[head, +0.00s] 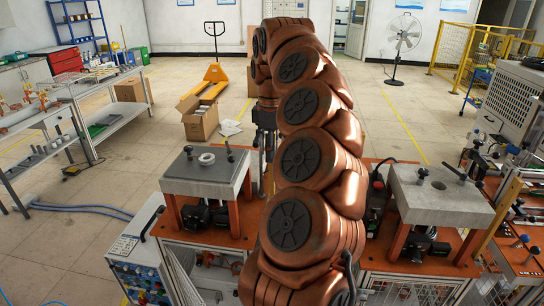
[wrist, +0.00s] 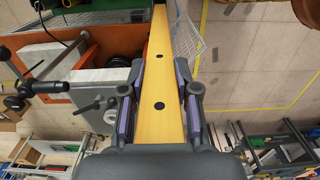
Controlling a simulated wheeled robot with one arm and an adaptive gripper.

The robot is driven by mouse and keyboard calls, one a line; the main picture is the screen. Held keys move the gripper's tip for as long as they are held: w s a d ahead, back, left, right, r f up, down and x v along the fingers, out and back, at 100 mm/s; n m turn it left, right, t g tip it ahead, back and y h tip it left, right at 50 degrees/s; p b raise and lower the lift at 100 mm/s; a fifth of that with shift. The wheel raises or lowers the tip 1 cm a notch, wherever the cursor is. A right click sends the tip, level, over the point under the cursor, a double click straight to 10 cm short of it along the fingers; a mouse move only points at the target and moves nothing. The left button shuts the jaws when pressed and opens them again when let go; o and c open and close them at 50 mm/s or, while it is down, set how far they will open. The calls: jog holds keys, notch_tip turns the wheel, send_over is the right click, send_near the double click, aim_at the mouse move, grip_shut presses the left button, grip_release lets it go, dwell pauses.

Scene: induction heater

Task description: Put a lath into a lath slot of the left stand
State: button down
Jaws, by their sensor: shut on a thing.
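My gripper (wrist: 160,72) is shut on a yellow lath (wrist: 158,130) with dark round spots; the fingers press its two long sides. The lath runs away from the palm to the top of the wrist view. In the head view my gripper (head: 265,128) shows partly, dark, behind my copper arm, close to the right edge of the left stand (head: 205,182). This stand has a grey slab top on orange legs, with a pale ring and small dark knobs on it. I cannot make out its lath slots.
The right stand (head: 440,205) has a similar grey top with dark clamps. A cardboard box (head: 200,120) and a yellow pallet jack (head: 214,75) stand on the floor behind. In the wrist view an orange surface (wrist: 110,45) with a dark handled clamp (wrist: 25,85) lies left of the lath.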

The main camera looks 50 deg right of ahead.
notch_tip(320, 180, up, 5)
jog(key=shift+s+d+r, duration=0.1)
dwell(0.7)
dwell(0.5)
